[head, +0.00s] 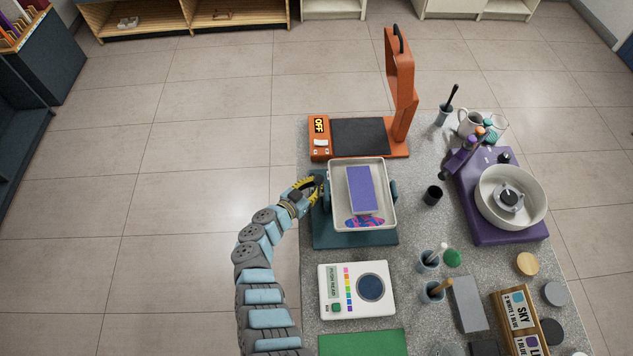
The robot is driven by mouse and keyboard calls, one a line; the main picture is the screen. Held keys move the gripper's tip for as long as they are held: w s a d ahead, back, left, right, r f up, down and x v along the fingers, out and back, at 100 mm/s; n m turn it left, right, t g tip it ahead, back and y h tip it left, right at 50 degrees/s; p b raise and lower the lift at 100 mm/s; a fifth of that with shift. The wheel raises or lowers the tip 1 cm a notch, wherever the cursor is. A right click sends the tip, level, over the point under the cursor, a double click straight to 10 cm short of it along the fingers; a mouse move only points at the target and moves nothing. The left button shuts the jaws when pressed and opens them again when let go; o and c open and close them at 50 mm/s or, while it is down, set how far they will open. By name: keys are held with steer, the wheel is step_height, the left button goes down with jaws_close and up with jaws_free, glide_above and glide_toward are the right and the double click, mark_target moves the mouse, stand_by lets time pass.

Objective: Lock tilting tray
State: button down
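The tilting tray is a white shallow tray (385,192) on a dark teal base (350,240), in the middle of the head view. A purple-blue block (361,190) lies in the tray, with a pink and blue patterned patch (365,222) at its near end. A teal support (394,190) shows at the tray's right side. My gripper (317,184), with yellow and black fingers, is at the left side of the tray, close to a dark part there. The fingers overlap this part, so I cannot tell whether they touch or grip it.
An orange press-like device (400,90) with an OFF sign stands behind the tray. A white panel device (357,290) is in front. Open floor lies left of the table.

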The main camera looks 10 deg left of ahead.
steer(key=p+v, duration=0.2)
steer(key=v, duration=0.2)
steer(key=shift+s+a, duration=0.1)
steer(key=shift+s, duration=0.1)
steer(key=v, duration=0.9)
steer(key=shift+s+r, duration=0.1)
